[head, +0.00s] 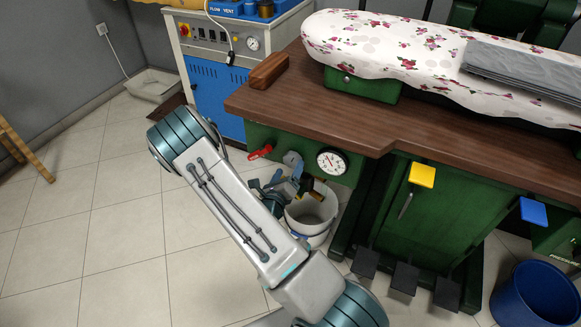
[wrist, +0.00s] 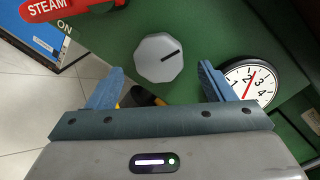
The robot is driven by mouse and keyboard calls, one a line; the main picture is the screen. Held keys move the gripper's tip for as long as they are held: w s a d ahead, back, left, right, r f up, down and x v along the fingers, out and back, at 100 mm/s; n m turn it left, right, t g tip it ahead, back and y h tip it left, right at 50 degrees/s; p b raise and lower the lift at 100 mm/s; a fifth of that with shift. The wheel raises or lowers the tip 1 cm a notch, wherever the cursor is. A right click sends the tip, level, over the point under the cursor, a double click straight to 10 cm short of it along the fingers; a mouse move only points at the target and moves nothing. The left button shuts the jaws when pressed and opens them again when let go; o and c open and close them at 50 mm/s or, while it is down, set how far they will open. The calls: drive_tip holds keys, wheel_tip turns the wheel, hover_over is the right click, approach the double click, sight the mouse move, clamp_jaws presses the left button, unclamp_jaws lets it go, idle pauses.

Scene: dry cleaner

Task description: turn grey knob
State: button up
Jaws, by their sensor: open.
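The grey knob (wrist: 158,58) is an eight-sided dial with a dark pointer line, mounted on a green panel. The pointer slants toward the upper right in the wrist view. In the head view the knob (head: 291,158) sits between the red lever and the gauge, partly hidden by my gripper. My gripper (wrist: 158,80) is open, its two blue fingers on either side of and a little below the knob in the wrist view. The knob lies roughly centred beyond the gap. I cannot tell whether a finger touches it. In the head view my gripper (head: 285,183) is at the panel.
A red steam lever (head: 261,152) is left of the knob; a round gauge (head: 332,161) is close on its right, near the right finger. The wooden tabletop (head: 330,120) overhangs above. A white bucket (head: 312,212) stands below.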

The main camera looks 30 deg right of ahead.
sight(293, 159)
drive_tip(key=shift+x, duration=1.45)
drive_tip(key=c, duration=1)
drive_tip(key=shift+o, duration=0.2)
